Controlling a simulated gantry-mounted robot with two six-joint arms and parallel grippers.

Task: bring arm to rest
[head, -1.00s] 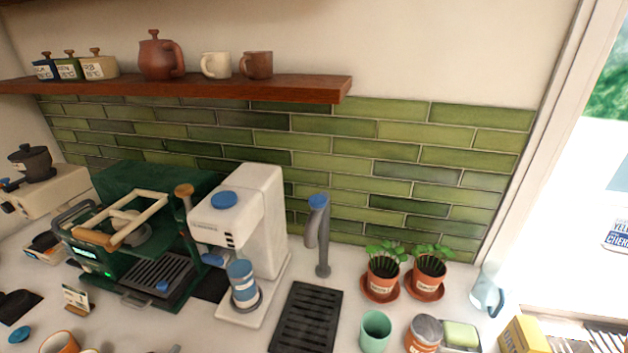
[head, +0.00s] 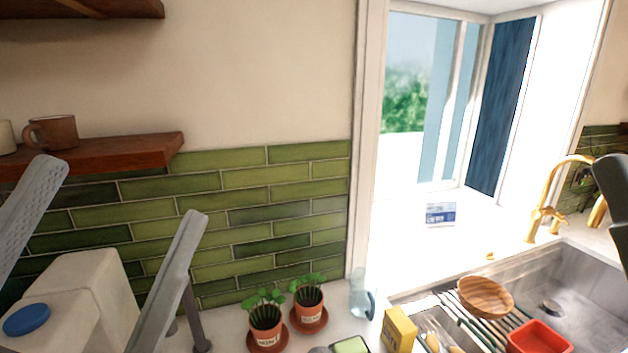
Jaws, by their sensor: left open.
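My left gripper (head: 122,190) rises into the lower left of the head view. Its two pale grey, perforated fingers stand wide apart, with nothing between them.
Two potted plants (head: 265,322) stand on the counter right of the gripper. A shelf (head: 110,153) with a brown mug (head: 52,132) is above left. A sink (head: 590,275) with a gold faucet (head: 541,222), a wooden bowl (head: 486,296) and a red container (head: 538,338) is at right.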

